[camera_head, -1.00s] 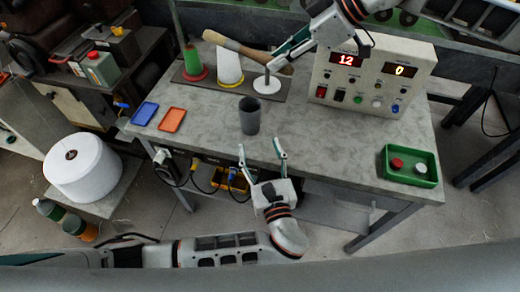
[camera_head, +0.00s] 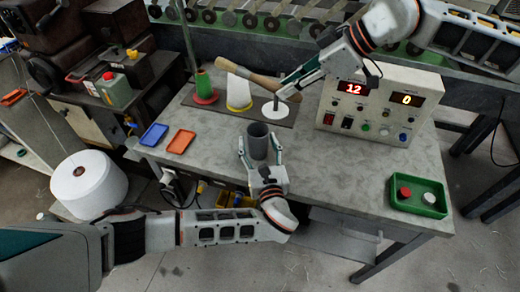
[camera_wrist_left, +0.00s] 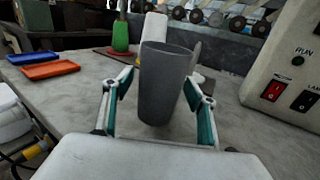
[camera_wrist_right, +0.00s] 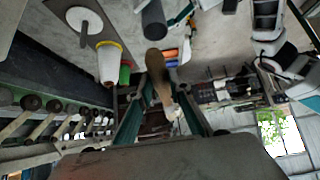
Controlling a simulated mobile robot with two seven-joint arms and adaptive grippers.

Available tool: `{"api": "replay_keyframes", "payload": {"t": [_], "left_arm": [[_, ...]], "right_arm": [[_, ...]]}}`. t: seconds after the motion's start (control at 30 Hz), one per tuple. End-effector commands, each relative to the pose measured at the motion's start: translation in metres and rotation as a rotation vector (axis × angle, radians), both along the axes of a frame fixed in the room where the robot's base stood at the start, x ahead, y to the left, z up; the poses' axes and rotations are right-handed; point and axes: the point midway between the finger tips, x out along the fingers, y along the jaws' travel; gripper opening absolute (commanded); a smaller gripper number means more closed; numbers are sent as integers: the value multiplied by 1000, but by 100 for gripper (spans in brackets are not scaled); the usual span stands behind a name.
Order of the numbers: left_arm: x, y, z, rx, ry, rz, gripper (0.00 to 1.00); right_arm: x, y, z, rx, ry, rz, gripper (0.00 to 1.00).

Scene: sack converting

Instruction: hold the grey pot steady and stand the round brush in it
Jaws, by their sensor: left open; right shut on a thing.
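The grey pot (camera_head: 258,146) stands upright near the table's front edge. My left gripper (camera_head: 261,150) is open, with one finger on each side of the pot. In the left wrist view the pot (camera_wrist_left: 165,85) stands between the open fingers (camera_wrist_left: 160,90); I cannot tell whether they touch it. My right gripper (camera_head: 284,90) is shut on the round brush (camera_head: 250,76) and holds it tilted above the back of the table, behind the pot. The brush also shows in the right wrist view (camera_wrist_right: 158,75) between the fingers. Its gripped end is partly hidden.
Behind the pot stand a green cone (camera_head: 203,86), a white cone (camera_head: 239,92) and a white disc (camera_head: 277,109) with a pin. A control box (camera_head: 370,110) is at the right. Blue (camera_head: 154,134) and orange (camera_head: 181,141) trays lie left; a green tray (camera_head: 417,207) sits right.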

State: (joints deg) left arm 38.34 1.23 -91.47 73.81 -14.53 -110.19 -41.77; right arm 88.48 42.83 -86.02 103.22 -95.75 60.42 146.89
Motion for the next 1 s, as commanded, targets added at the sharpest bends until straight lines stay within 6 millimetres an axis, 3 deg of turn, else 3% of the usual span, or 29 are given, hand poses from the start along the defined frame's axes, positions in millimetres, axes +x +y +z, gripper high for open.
{"api": "replay_keyframes", "payload": {"t": [0.27,0.43,0.67,1.0], "left_arm": [[1,0,0,-1,1,0,57],[1,0,0,-1,1,0,16],[1,0,0,-1,1,0,16],[1,0,0,-1,1,0,16]], "right_arm": [[0,0,0,1,0,0,0],[0,0,0,1,0,0,0],[0,0,-2,0,1,1,0],[0,0,-24,0,1,0,0]]}}
